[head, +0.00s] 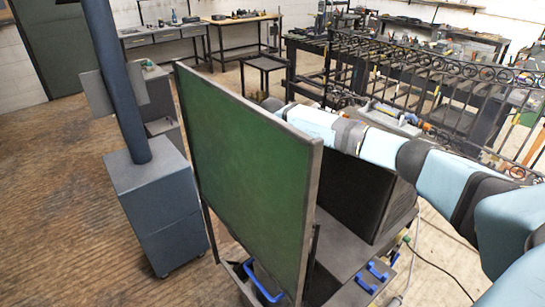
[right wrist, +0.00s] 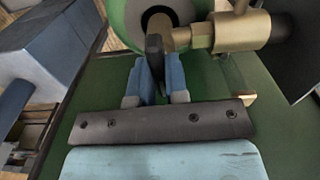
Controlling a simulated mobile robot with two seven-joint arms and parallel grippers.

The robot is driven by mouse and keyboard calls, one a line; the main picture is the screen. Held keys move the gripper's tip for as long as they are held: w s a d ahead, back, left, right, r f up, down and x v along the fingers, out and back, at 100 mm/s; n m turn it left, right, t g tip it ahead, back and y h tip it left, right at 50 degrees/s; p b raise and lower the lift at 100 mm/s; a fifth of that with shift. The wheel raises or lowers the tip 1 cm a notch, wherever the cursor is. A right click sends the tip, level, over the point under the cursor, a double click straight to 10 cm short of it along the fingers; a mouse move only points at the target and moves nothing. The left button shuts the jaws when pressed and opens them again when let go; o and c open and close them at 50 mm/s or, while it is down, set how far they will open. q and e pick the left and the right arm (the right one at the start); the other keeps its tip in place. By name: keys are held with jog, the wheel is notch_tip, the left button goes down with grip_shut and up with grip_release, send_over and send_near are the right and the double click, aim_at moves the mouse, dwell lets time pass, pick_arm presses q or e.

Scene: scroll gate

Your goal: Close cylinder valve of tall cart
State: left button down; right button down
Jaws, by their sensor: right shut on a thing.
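In the right wrist view, a green cylinder (right wrist: 122,17) with a brass valve (right wrist: 243,30) is at the top. My right gripper (right wrist: 155,76) is there, its two blue-grey fingers closed on a dark, narrow valve handle (right wrist: 155,50) in front of the brass fitting. In the head view, my right arm reaches in from the right and goes behind a tall green panel (head: 245,165), which hides my right gripper, the cylinder and the valve. Which part in the head view belongs to the tall cart is not clear. My left gripper is not in view.
A grey-blue cabinet with a column (head: 155,205) stands left of the panel. A dark box (head: 355,195) and blue handles (head: 372,275) are on the right, below my arm. Wooden floor (head: 60,200) is free at the left.

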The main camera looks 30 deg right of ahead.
jog(key=shift+m, duration=0.4)
jog(key=c, duration=1.1)
grip_release()
notch_tip(320, 180, up, 14)
jog(key=shift+f+b, duration=0.1)
jog(key=shift+b, duration=1.05)
